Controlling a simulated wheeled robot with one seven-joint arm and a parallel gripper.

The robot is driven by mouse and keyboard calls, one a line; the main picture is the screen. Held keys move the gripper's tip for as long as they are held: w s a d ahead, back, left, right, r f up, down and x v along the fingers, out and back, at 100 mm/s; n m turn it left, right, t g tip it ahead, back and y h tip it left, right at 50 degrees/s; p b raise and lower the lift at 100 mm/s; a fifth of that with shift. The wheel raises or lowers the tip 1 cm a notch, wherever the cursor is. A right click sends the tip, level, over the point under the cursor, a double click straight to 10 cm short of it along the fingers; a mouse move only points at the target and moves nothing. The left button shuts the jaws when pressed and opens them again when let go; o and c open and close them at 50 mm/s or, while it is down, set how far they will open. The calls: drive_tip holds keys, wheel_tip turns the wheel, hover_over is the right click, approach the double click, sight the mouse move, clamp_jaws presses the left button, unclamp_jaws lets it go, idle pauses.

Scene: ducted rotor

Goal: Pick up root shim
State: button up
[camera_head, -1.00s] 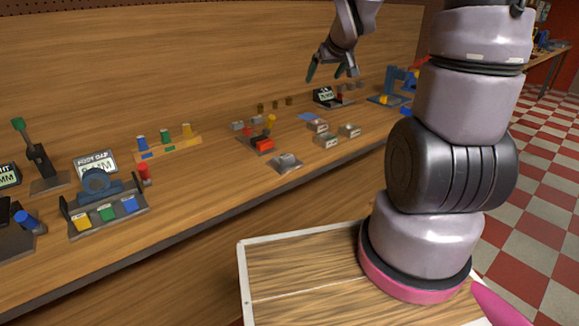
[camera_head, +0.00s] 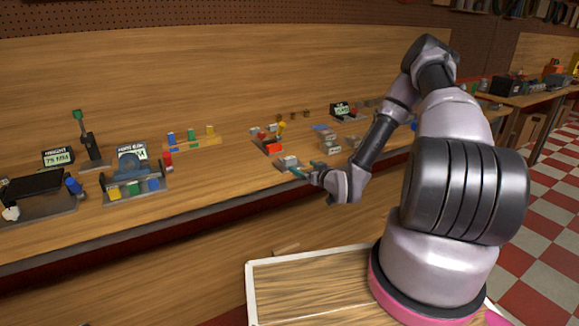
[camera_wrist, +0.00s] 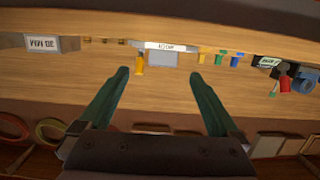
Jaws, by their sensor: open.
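My gripper (camera_head: 305,172) is open and empty, low over the front of the bench. In the camera_head view its fingers are beside a small grey tray (camera_head: 281,167) with a light grey block (camera_head: 290,160) on it. In the wrist view my gripper (camera_wrist: 158,76) has its green fingers spread wide. A grey, flat-faced piece (camera_wrist: 164,60) lies beyond the fingertips, between their lines, under a white upside-down label (camera_wrist: 172,46) too small to read surely. No piece is clearly marked as the root shim; the grey piece may be it.
A yellow peg (camera_wrist: 139,65) stands close left of the grey piece in the wrist view. A red block (camera_head: 273,147) and small labelled blocks (camera_head: 328,148) are near the tray. Bare bench lies left of the tray.

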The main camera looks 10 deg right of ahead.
drive_tip(key=x, duration=1)
drive_tip(key=shift+a, duration=0.2)
drive_tip(key=c, duration=1.4)
drive_tip(key=shift+c, duration=0.2)
drive_tip(key=shift+r+t, duration=0.1)
drive_tip(key=shift+t, duration=0.2)
wheel_tip(320, 180, up, 9)
drive_tip(key=shift+s+d+f, duration=0.1)
drive_tip(key=s+d+r+m+h, duration=0.25)
drive_tip(key=s+d+h, duration=0.3)
drive_tip(key=d, duration=0.35)
drive_tip(key=n+y, duration=0.2)
drive_tip(key=y, duration=0.3)
hover_over(291, 161)
drive_tip(key=w, duration=0.2)
drive_tip(key=shift+s+a+f, duration=0.15)
drive_tip(key=shift+a+f, duration=0.05)
drive_tip(key=shift+f, duration=0.6)
